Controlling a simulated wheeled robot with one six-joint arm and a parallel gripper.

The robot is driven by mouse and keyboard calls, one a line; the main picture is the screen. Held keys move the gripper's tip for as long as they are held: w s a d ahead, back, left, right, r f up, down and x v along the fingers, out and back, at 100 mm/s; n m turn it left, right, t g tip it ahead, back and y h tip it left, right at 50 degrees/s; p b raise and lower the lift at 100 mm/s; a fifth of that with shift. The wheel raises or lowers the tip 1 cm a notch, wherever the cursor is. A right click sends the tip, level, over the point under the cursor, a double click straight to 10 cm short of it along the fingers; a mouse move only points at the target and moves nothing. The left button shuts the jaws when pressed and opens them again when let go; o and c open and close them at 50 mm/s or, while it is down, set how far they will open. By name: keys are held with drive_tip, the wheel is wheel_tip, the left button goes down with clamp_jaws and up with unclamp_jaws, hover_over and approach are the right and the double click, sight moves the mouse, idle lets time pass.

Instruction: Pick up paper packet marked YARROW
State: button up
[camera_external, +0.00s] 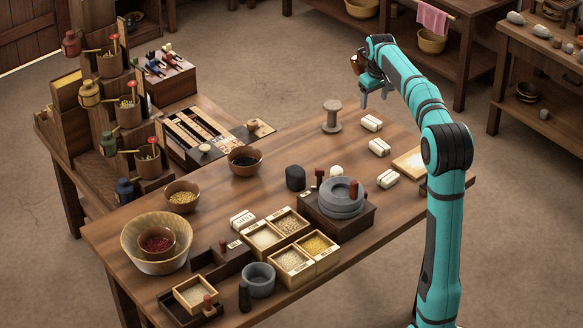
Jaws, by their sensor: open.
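Three white paper packets lie in a loose row on the right half of the table: a far one (371,123), a middle one (380,147) and a near one (388,179). Another white packet (242,219) lies near the table's middle, behind the grain boxes. Each seems to bear dark lettering, too small to read, so I cannot tell which is marked YARROW. My gripper (374,98) is open and empty, with its fingers pointing down. It appears raised above the far edge of the table, beyond the far packet, and touches none of them.
A grey quern (342,196) sits on a dark base in front. Open grain boxes (291,262), bowls (182,196) and a grey mortar (258,280) crowd the left side. A pale board (410,162) lies at right.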

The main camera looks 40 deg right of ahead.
drive_tip(key=w+d+f+g+y, duration=0.1)
drive_tip(key=d+f+g, duration=0.1)
drive_tip(key=d+f, duration=0.35)
hover_over(380, 144)
wheel_tip(380, 144, down, 11)
drive_tip(key=shift+d+r, duration=0.1)
drive_tip(key=shift+d, duration=0.05)
drive_tip(key=shift+f, duration=2.75)
drive_tip(key=shift+c, duration=0.4)
drive_tip(key=c, duration=1)
